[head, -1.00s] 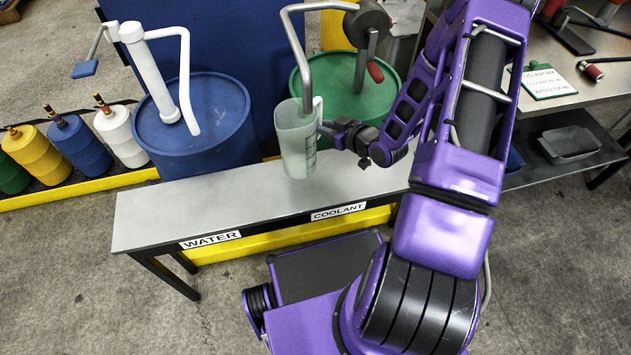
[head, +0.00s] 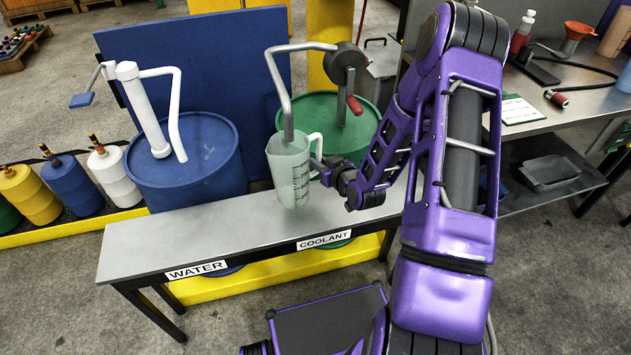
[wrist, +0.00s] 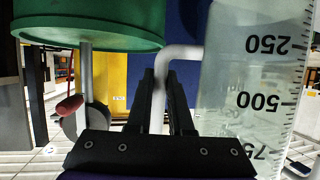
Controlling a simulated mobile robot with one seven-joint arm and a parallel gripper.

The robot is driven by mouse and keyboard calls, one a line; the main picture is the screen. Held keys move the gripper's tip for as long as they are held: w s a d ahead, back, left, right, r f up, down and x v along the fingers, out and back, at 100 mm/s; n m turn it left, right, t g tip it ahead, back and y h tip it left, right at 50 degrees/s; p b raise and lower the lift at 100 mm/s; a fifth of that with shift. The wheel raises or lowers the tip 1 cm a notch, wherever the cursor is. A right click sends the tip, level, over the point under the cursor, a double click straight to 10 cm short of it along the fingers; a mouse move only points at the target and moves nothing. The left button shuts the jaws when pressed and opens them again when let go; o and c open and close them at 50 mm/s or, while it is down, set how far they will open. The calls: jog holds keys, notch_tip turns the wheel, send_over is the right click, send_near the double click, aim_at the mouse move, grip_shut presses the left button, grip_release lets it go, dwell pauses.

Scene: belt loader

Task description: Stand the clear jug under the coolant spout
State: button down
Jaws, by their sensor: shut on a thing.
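The clear jug (head: 289,172) is upright over the coolant end of the bench, with dark volume marks on its side. It fills the right of the wrist view (wrist: 255,90), where its marks read upside down. My gripper (head: 322,172) is at the jug's right side. In the wrist view its fingers (wrist: 160,85) are shut on the jug's pale handle (wrist: 180,52). The grey coolant spout (head: 288,105) bends down from the green drum, and its lower end overlaps the jug's mouth. I cannot tell whether the jug's base touches the bench.
The grey bench (head: 200,238) carries a WATER label (head: 197,270) and a COOLANT label (head: 324,240). Its left part is clear. The green drum (head: 325,110) with a crank pump stands behind, beside the blue drum (head: 205,160) with a white spout (head: 178,110). A worktable (head: 560,100) is at right.

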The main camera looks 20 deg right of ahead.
jog(key=shift+f+b, duration=0.35)
jog(key=shift+f, duration=1.85)
jog(key=shift+f, duration=0.15)
jog(key=c, duration=0.8)
grip_release()
jog(key=shift+s+d+r, duration=0.1)
jog(key=shift+s+r, duration=0.05)
jog(key=shift+r, duration=0.1)
jog(key=p+v, duration=0.1)
jog(key=v, duration=1)
jog(key=shift+s+r, duration=0.1)
jog(key=shift+s, duration=0.25)
